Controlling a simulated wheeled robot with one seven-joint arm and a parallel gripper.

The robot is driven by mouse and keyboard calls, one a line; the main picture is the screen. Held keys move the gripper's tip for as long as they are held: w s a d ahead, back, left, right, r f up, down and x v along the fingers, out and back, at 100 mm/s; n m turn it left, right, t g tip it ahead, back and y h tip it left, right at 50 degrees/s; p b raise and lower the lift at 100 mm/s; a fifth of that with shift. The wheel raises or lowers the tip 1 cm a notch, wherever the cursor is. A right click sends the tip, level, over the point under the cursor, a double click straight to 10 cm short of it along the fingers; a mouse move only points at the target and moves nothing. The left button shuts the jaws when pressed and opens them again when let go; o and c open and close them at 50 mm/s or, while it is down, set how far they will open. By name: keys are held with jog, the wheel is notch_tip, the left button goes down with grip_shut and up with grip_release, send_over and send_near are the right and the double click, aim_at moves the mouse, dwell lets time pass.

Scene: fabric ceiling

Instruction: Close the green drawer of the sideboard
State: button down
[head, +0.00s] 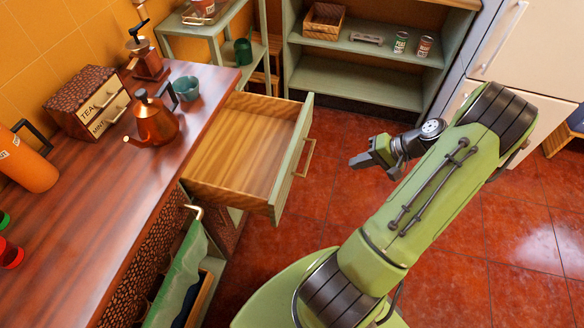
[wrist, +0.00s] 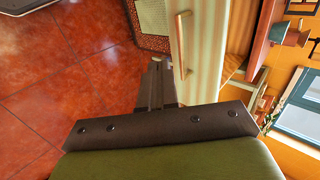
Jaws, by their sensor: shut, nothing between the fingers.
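The green drawer (head: 292,150) of the sideboard (head: 110,215) is pulled out, and its wooden inside looks empty. Its front is pale green with a brass bar handle (head: 306,157). In the wrist view the drawer front (wrist: 205,60) and its handle (wrist: 183,45) are to the right of my fingers. My gripper (head: 358,161) is shut and empty, to the right of the drawer front and apart from it, with a gap of floor between. In the wrist view my gripper (wrist: 155,75) shows its fingers together, pointing away.
On the sideboard top stand a copper kettle (head: 155,122), a teal cup (head: 187,88), a tea box (head: 90,100) and an orange flask (head: 25,160). A green cloth (head: 178,270) hangs below the drawer. A green shelf (head: 365,75) stands behind. The red tiled floor (head: 335,205) beside the drawer is clear.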

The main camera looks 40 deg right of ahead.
jog(key=w+a+r+b+x, duration=0.1)
jog(key=b+x, duration=0.2)
jog(key=x, duration=1)
jog(key=shift+r, duration=0.3)
jog(key=shift+w+a, duration=0.15)
jog(key=shift+w, duration=0.1)
